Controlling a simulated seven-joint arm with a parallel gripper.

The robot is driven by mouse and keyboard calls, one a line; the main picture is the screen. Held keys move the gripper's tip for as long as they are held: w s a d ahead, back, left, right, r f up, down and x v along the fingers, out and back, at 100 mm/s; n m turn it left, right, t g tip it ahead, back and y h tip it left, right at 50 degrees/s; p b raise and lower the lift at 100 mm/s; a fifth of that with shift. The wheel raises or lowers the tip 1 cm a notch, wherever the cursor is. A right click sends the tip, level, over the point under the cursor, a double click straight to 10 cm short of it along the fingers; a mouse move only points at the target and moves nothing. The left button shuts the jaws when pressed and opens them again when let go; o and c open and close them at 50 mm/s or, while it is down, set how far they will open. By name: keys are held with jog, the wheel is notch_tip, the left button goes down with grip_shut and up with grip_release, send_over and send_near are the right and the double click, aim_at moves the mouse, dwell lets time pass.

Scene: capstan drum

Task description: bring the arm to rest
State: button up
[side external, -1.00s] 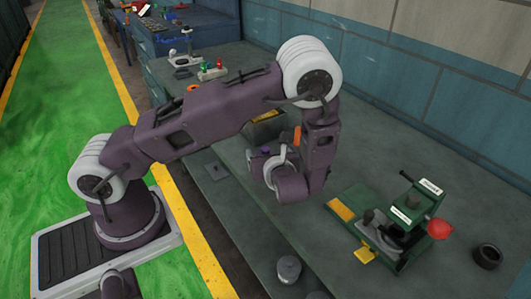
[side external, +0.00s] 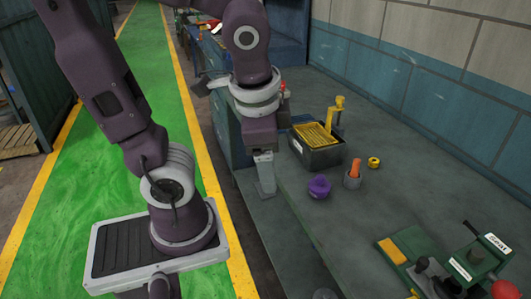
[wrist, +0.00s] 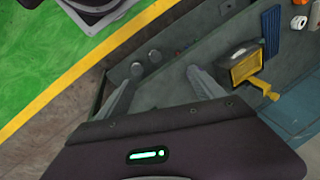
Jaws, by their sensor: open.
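My gripper (side external: 265,174) points down near the front edge of the bench, left of the black box with a yellow top, in the side external view. In the wrist view my gripper (wrist: 162,76) has its two grey fingers spread wide, with nothing held between them. I cannot tell how high the fingertips are above the bench. A purple drum-like piece (side external: 319,187) stands on the bench to the right of the gripper, apart from it.
The black box (side external: 318,156) with a yellow top stands close to my gripper. An orange peg (side external: 355,168) stands in a grey cup; a yellow ring (side external: 374,162) lies beyond. A green fixture (side external: 455,270) sits front right. The bench between is mostly clear.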

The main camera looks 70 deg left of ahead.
jog(key=d+r+n+t, duration=0.1)
jog(key=s+d+r+n+t+h, duration=0.2)
jog(key=shift+d+r+n, duration=0.2)
jog(key=shift+r+n, duration=0.2)
